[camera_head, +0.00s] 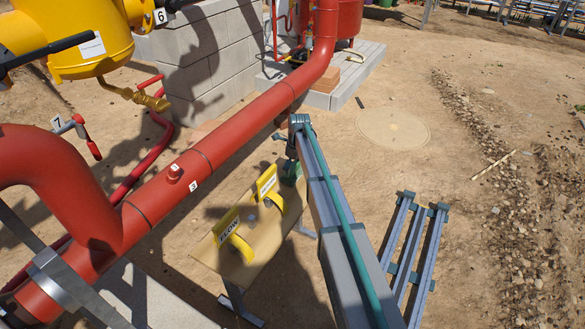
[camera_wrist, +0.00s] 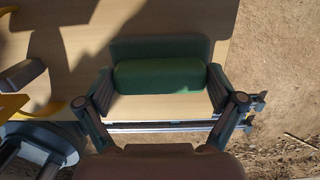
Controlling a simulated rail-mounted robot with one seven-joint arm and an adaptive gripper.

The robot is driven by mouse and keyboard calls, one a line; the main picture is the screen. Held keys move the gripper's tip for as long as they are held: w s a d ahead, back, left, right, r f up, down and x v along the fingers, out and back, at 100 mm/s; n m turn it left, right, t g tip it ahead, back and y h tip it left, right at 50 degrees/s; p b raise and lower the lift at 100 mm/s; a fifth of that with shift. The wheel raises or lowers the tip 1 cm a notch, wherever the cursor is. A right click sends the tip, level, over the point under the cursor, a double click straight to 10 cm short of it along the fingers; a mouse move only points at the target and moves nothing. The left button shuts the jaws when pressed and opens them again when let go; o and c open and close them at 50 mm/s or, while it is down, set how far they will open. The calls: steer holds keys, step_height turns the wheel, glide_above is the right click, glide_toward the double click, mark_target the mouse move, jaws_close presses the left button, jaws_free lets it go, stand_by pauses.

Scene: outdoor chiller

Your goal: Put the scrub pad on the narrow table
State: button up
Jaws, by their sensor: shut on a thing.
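The green scrub pad (camera_wrist: 160,76) is between the two fingers of my gripper (camera_wrist: 160,90) in the wrist view, one finger at each end. My gripper is shut on it. A darker grey-green slab shows just behind the pad. The tan top of the narrow table (camera_wrist: 75,50) lies beneath. In the head view the narrow table (camera_head: 262,236) stands beside the red pipe, and the pad (camera_head: 290,172) shows as a small green patch at its far end, partly hidden by my arm. I cannot tell whether the pad touches the tabletop.
Two yellow pieces with lettered labels, one reading FLOW (camera_head: 229,226), stand on the table. The large red pipe (camera_head: 215,145) runs along its left side. A grey slatted rack (camera_head: 408,250) stands on the sandy ground to the right. Open ground lies beyond it.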

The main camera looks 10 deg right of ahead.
mark_target(296, 167)
steer(key=shift+f, duration=0.1)
steer(key=o, duration=0.7)
steer(key=r, duration=0.4)
steer(key=r+p, duration=0.1)
steer(key=r, duration=0.3)
steer(key=s+d+r+p, duration=0.1)
steer(key=r, duration=0.3)
steer(key=shift+r, duration=0.1)
